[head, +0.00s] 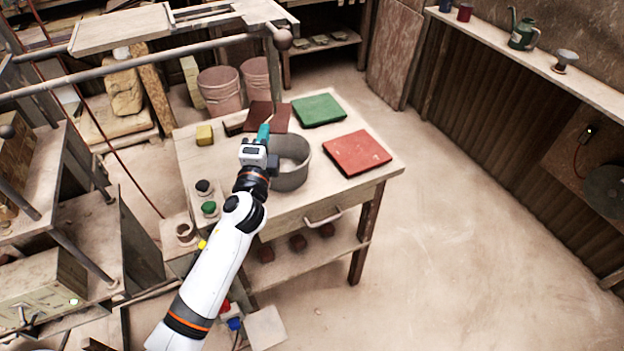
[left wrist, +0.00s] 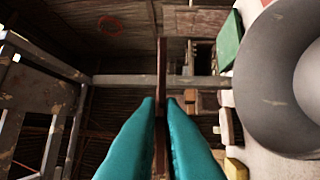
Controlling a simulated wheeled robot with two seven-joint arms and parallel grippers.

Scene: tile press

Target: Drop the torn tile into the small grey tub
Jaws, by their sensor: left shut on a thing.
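The torn tile (left wrist: 161,75) is a thin brown plate, seen edge-on in the left wrist view between the teal fingers. My left gripper (head: 264,132) is shut on it, and the fingers also show in the left wrist view (left wrist: 161,105). The small grey tub (head: 290,180) is a round open vessel on the worktable, just right of the gripper in the head view. Its rim and wall fill the right side of the left wrist view (left wrist: 250,95). The gripper hides part of the tub's far left rim. My right gripper is not in view.
On the worktable (head: 225,165) lie a green tile (head: 319,110), a red tile (head: 357,153), dark brown pieces (head: 283,119) and a yellow block (head: 204,135). Black and green buttons (head: 208,208) stand at the near left.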

